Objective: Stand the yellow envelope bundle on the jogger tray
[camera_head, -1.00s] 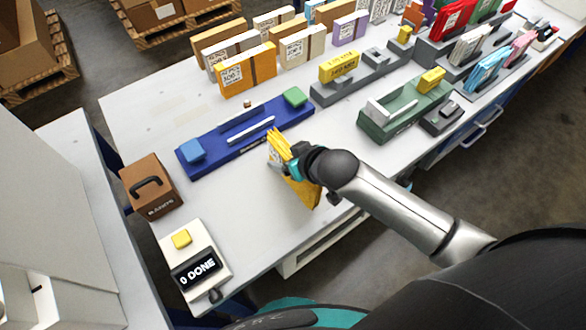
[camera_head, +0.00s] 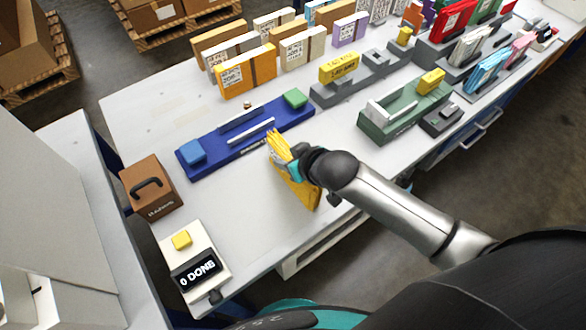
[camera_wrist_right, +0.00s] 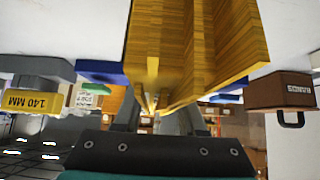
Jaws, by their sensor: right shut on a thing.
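The yellow envelope bundle (camera_head: 299,193) is upright but tilted over the front part of the table, its upper edges fanned. My right gripper (camera_head: 294,165) is shut on it; the wrist view shows the bundle (camera_wrist_right: 200,45) between the fingers (camera_wrist_right: 155,118). I cannot tell if its lower edge touches the table. A long blue tray (camera_head: 220,146) with a blue block, a green block and upright plates lies just behind and left of the bundle; it may be the jogger tray, but its label is unreadable. My left gripper is not in view.
A brown handled block (camera_head: 152,188) and a panel reading "0 DONE" (camera_head: 210,248) stand at the left. A green fixture (camera_head: 380,125) and a grey fixture with a yellow block (camera_head: 340,67) are right and behind. Upright packs (camera_head: 248,72) line the back. Table left of the bundle is clear.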

